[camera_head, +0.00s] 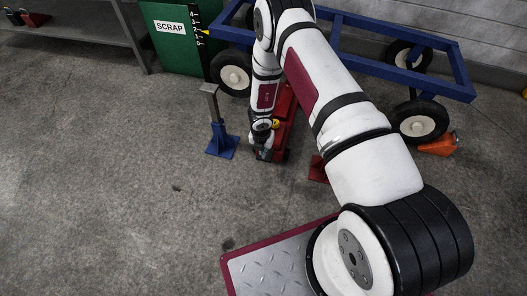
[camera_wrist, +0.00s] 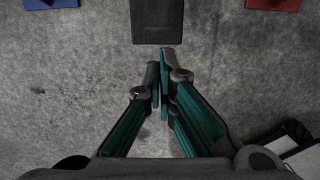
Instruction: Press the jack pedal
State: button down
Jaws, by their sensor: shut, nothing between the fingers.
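The red floor jack (camera_head: 285,107) sits on the concrete floor, partly hidden behind my arm in the head view. In the wrist view a flat dark pad, which looks like the jack pedal (camera_wrist: 157,22), reaches in from the top edge. My gripper (camera_wrist: 162,82) is shut and empty, with its fingertips just below the pad's near edge in that picture. I cannot tell its height over the pad. In the head view my gripper (camera_head: 264,153) is small and dark at the near end of the jack, and the pedal is not distinguishable there.
A blue stand (camera_head: 221,140) is left of the jack and a red stand (camera_head: 318,170) is to its right. A blue wheeled cart (camera_head: 440,80) is behind, with an orange chock (camera_head: 439,144) by its wheel. A green scrap bin (camera_head: 176,45) stands back left. The left floor is clear.

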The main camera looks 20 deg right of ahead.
jog(key=shift+s+a+r, duration=0.2)
jog(key=shift+s+r, duration=0.05)
jog(key=shift+r, duration=0.5)
jog(key=shift+s+a+r, duration=0.15)
jog(key=shift+s+r, duration=0.1)
jog(key=shift+r, duration=0.45)
dwell(0.6)
